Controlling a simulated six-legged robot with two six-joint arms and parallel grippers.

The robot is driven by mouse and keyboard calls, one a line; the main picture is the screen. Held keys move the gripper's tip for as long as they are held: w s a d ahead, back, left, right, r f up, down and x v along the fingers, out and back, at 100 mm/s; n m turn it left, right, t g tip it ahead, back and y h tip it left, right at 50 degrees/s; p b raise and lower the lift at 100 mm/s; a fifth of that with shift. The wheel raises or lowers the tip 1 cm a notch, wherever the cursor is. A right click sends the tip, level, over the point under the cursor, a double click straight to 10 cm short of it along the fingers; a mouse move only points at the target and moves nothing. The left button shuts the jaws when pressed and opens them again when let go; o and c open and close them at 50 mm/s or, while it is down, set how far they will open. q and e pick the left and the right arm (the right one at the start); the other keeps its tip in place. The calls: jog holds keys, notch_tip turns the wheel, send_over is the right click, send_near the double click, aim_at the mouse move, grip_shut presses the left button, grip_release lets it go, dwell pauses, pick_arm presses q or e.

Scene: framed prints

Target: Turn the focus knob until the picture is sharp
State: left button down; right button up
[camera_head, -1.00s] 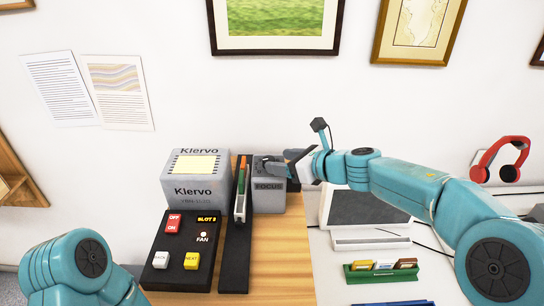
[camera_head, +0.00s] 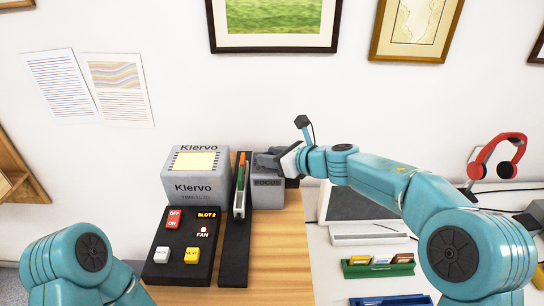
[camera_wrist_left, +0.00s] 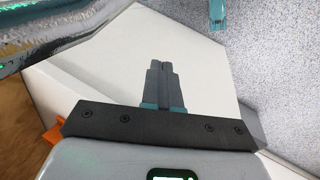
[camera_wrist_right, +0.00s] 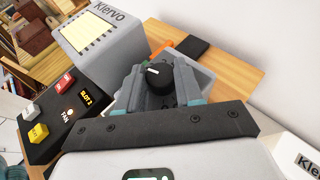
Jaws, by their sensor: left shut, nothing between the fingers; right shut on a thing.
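The grey focus box (camera_head: 267,195), labelled FOCUS, stands on the wooden table to the right of the Klervo projector (camera_head: 196,175). The round black focus knob (camera_wrist_right: 159,77) with a white mark shows in the right wrist view. My right gripper (camera_wrist_right: 162,85) is shut on this knob, one finger on each side. In the head view my right gripper (camera_head: 270,160) is over the box and hides the knob. My left gripper (camera_wrist_left: 164,70) is shut and empty in the left wrist view, away from the box. The projected picture is not clearly in view.
A black control panel (camera_head: 166,255) with buttons and a SLOT 2 display stands in front of the projector. A black slide track (camera_head: 234,262) lies between panel and bare wood. A white laptop-like device (camera_head: 368,232) and a green slide rack (camera_head: 380,265) stand right.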

jog(key=shift+s+a+f+m+t+h+b, duration=0.2)
jog(key=shift+m+t+h+b, duration=0.5)
jog(key=shift+b, duration=0.45)
jog(key=shift+a+m+t+h+b, duration=0.15)
jog(key=shift+m+t+h+b, duration=0.35)
jog(key=shift+m+h+b, duration=0.35)
jog(key=m+t+h+b, duration=0.1)
jog(key=m+h, duration=0.1)
jog(key=m, duration=0.1)
jog(key=shift+a+h, duration=0.15)
jog(key=shift+h, duration=0.2)
jog(key=shift+s+a+r+m+t+h, duration=0.1)
jog(key=shift+m+t+h, duration=0.4)
jog(key=shift+m+h, duration=0.45)
jog(key=shift+a+r+m+h, duration=0.1)
jog(key=shift+m+h, duration=0.7)
jog(key=shift+h, duration=0.35)
jog(key=shift+a+r+m+h+p, duration=0.1)
jog(key=shift+m+h+p, duration=0.5)
jog(key=shift+m+h, duration=0.25)
jog(key=m+h+p, duration=0.2)
jog(key=h, duration=0.1)
jog(key=shift+g+p, duration=0.3)
jog(key=shift+g, duration=0.1)
jog(key=shift+a+m+h+p, duration=0.1)
jog(key=shift+m+h+p, duration=0.35)
jog(key=shift+m+p, duration=0.1)
